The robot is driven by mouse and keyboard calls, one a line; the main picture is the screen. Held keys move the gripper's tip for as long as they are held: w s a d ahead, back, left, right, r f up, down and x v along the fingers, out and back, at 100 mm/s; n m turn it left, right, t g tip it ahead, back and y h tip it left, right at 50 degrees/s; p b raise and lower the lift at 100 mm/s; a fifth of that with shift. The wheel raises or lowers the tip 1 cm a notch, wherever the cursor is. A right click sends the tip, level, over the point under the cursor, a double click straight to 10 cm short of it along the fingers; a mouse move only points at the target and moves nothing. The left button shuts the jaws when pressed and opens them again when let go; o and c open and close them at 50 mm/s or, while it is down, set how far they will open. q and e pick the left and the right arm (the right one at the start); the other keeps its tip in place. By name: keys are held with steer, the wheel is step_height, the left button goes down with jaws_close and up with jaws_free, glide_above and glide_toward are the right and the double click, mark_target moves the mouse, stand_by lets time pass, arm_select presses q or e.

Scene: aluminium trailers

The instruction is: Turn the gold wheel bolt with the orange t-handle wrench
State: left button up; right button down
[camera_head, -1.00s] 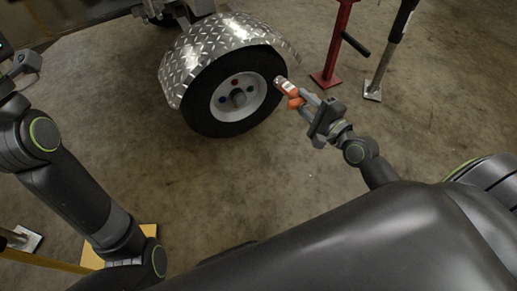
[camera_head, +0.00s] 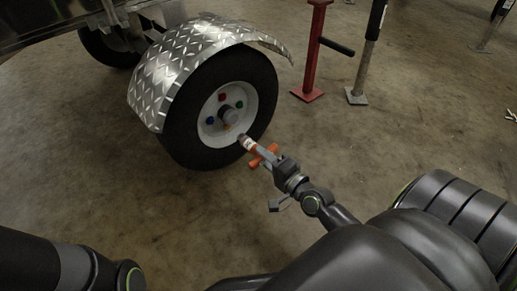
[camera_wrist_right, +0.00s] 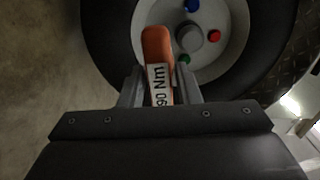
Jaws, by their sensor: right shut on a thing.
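The orange t-handle wrench (camera_head: 262,152) is in my right gripper (camera_head: 270,160), and its far end points at the lower right of the wheel rim. I cannot tell whether it touches anything. In the right wrist view the wrench's orange part (camera_wrist_right: 157,43) and a "90 Nm" label show between the fingers. The trailer wheel (camera_head: 189,131) has a white rim with coloured bolts around a grey hub. A small gold-orange bolt (camera_head: 227,126) seems to sit low on the rim, left of the wrench end. My left gripper is out of view.
A diamond-plate fender (camera_head: 180,65) arches over the wheel. A red stand (camera_head: 312,55) and a grey post (camera_head: 366,60) stand behind on the right. Bare concrete floor lies in front of the wheel.

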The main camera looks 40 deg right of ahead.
mark_target(250, 144)
steer(key=shift+w+r, duration=0.1)
stand_by(0.3)
steer(key=shift+w+a, duration=0.1)
steer(key=shift+w, duration=0.85)
steer(key=shift+w+a+p, duration=0.15)
steer(key=shift+w+p, duration=0.15)
steer(key=shift+w, duration=2)
steer(key=m+p, duration=0.1)
steer(key=m, duration=0.3)
steer(key=m+p, duration=0.1)
steer(key=m, duration=1.6)
steer(key=shift+m+p, duration=0.4)
